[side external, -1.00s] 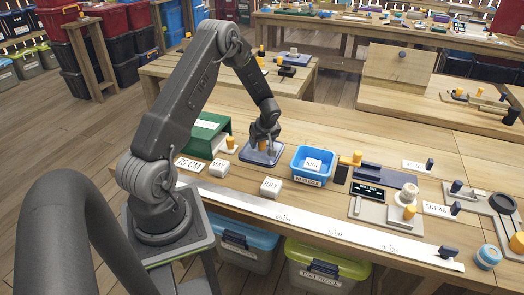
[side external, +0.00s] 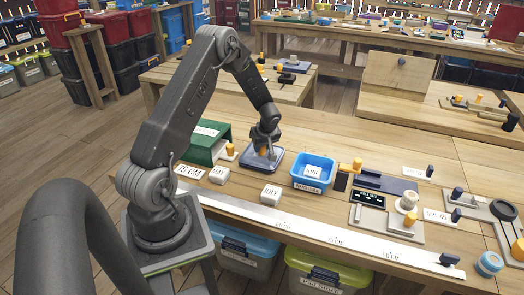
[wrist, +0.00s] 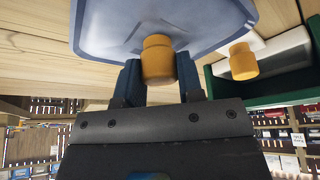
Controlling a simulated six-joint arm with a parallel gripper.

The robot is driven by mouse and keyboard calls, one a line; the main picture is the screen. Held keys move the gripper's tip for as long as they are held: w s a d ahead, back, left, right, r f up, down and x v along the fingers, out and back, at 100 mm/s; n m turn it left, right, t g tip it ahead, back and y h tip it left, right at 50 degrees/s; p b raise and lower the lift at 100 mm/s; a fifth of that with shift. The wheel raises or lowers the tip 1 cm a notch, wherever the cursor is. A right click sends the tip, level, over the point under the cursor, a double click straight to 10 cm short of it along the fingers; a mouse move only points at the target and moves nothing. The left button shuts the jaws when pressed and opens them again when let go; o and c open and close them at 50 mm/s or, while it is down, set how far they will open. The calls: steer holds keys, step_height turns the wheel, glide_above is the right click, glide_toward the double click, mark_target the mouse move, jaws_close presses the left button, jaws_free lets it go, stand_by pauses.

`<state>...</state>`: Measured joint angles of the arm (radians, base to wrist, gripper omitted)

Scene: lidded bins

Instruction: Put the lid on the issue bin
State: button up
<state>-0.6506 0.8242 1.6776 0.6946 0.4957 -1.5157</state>
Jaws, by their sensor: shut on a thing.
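The lid (side external: 273,164) is a flat blue-grey rectangle with an orange knob, in front of the green box in the side view. In the wrist view the lid (wrist: 105,30) fills the top and its orange knob (wrist: 158,60) stands between my fingers. My gripper (side external: 263,150) is shut on the knob; in the wrist view my gripper (wrist: 160,82) has one dark finger on each side of it. I cannot tell whether the lid touches the table. The issue bin (side external: 311,181) is an open blue tub right of the lid, with a white block (side external: 312,171) inside.
White blocks (side external: 270,193) stand left of and in front of the bin. The green box (side external: 205,146) is behind left. An orange-knobbed post (side external: 357,165) and dark panels (side external: 385,178) are close right of the bin. A long ruler (side external: 330,237) lies along the front edge.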

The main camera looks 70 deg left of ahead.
step_height(320, 180, up, 8)
steer(key=shift+f, duration=0.1)
steer(key=shift+r, duration=0.4)
steer(key=shift+w+d+r+m, duration=0.1)
steer(key=shift+d+r+m, duration=0.1)
steer(key=shift+m, duration=0.3)
steer(key=w+d+r+m+h, duration=0.1)
steer(key=w+d+m+h, duration=0.4)
steer(key=m, duration=0.7)
steer(key=w+d+r+m+h, duration=0.1)
steer(key=w+d+m, duration=0.1)
steer(key=d+m, duration=0.65)
steer(key=w+d+r+m+h, duration=0.1)
steer(key=w+d+m+h, duration=0.25)
steer(key=m, duration=1.15)
steer(key=shift+n+y, duration=0.25)
steer(key=shift+w+f, duration=0.1)
steer(key=shift+f, duration=2.75)
